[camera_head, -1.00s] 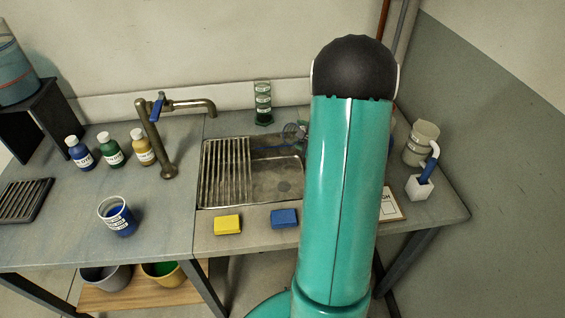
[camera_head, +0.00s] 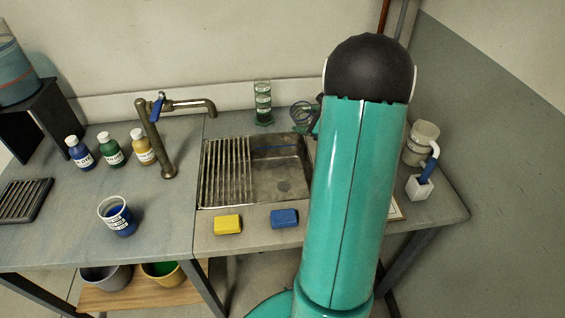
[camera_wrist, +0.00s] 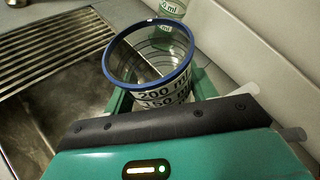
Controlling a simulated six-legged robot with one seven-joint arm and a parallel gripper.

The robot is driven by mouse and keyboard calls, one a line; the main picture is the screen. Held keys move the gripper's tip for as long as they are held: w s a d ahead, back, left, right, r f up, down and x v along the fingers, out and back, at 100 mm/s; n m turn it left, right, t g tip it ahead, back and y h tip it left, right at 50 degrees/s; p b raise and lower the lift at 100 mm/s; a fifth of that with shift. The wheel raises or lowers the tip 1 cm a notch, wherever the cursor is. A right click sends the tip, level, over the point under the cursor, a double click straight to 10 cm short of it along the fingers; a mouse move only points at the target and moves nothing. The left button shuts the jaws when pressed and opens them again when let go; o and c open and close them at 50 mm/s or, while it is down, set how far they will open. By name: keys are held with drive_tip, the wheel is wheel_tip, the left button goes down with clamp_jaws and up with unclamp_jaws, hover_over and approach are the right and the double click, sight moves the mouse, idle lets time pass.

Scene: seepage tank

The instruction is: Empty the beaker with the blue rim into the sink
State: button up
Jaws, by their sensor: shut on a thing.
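The clear beaker with the blue rim (camera_wrist: 150,52) is held in my gripper (camera_wrist: 163,94), its green fingers on either side of the glass. Black graduations show on its wall, and I see no coloured liquid inside. In the head view the beaker (camera_head: 302,115) is above the back right of the sink area, partly hidden by my arm; its exact tilt is hard to tell there. The metal sink (camera_head: 285,187) has an open basin, with a thin blue streak near its back. The basin also shows in the wrist view (camera_wrist: 75,100).
A slatted drainer (camera_head: 226,172) covers the sink's left side, beside a tap (camera_head: 160,140). Yellow (camera_head: 228,224) and blue (camera_head: 285,218) sponges lie in front. A blue-filled cup (camera_head: 118,217) stands left; a jug (camera_head: 420,145) stands right.

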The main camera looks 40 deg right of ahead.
drive_tip(key=shift+d+r+m+y, duration=0.5)
drive_tip(key=shift+d+m+y, duration=0.1)
drive_tip(key=shift+d+m, duration=0.3)
drive_tip(key=shift+d+f+m+y, duration=0.25)
drive_tip(key=shift+d+m+y, duration=0.2)
drive_tip(key=shift+m+y, duration=0.3)
drive_tip(key=shift+w+r, duration=0.1)
drive_tip(key=shift+r, duration=2.4)
drive_tip(key=shift+a, duration=0.1)
